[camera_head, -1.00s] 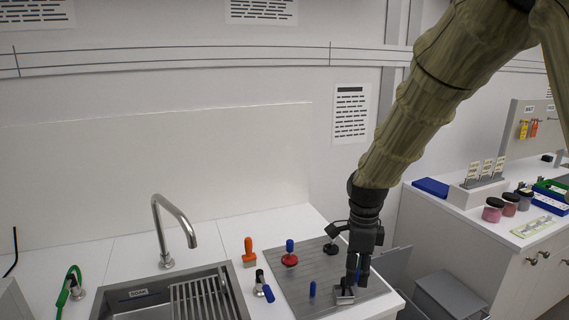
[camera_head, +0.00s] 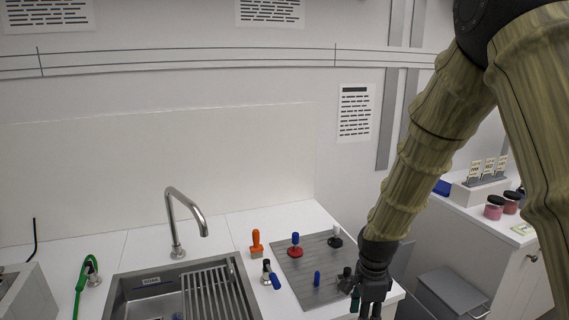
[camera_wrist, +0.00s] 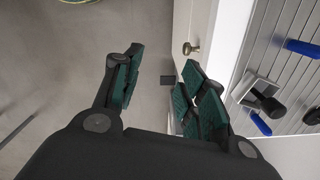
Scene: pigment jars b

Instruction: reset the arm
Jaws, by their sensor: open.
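My gripper (camera_head: 368,306) is at the front right corner of the grey ribbed mat, near the counter's edge. In the wrist view its green-padded fingers (camera_wrist: 158,82) are spread apart with nothing between them, over the floor beside the cabinet front. A tool with a dark handle and a metal block (camera_wrist: 262,95) lies on the mat to the right of the fingers, apart from them. My arm reaches down from the upper right in the head view.
The grey mat (camera_head: 305,262) also bears a red-based tool (camera_head: 295,246), a black-based one (camera_head: 335,238) and a blue handle (camera_head: 317,278). An orange tool (camera_head: 256,244), a sink (camera_head: 150,300) and its faucet (camera_head: 186,215) are left. A grey bin (camera_head: 452,290) stands right.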

